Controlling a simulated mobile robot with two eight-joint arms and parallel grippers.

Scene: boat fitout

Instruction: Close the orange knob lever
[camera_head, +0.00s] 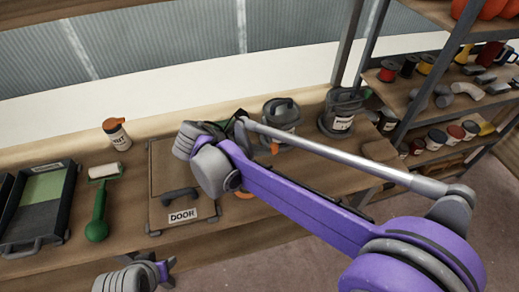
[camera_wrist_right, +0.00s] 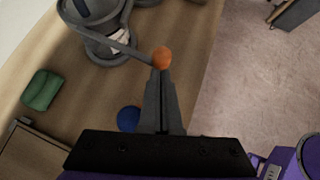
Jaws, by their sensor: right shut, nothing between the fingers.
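The orange knob (camera_wrist_right: 162,58) sits at the end of a thin grey lever (camera_wrist_right: 118,42), which runs to a grey canister (camera_wrist_right: 98,45) in the right wrist view. In the head view the grey canister (camera_head: 281,115) stands on the bench, with a small orange spot beside it that looks like the knob (camera_head: 275,148). My right gripper (camera_wrist_right: 162,76) is shut and empty, its fingertips right by the knob; I cannot tell whether they touch it. My right arm hides part of the bench. My left gripper (camera_head: 166,270) is low at the left, its finger opening unclear.
A panel labelled DOOR (camera_head: 165,190), a green roller (camera_head: 98,205), a tray (camera_head: 45,200) and an orange-capped bottle (camera_head: 116,134) lie on the left. Another labelled canister (camera_head: 341,112) stands right. A green block (camera_wrist_right: 42,90) and blue ball (camera_wrist_right: 128,118) are near my right gripper.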

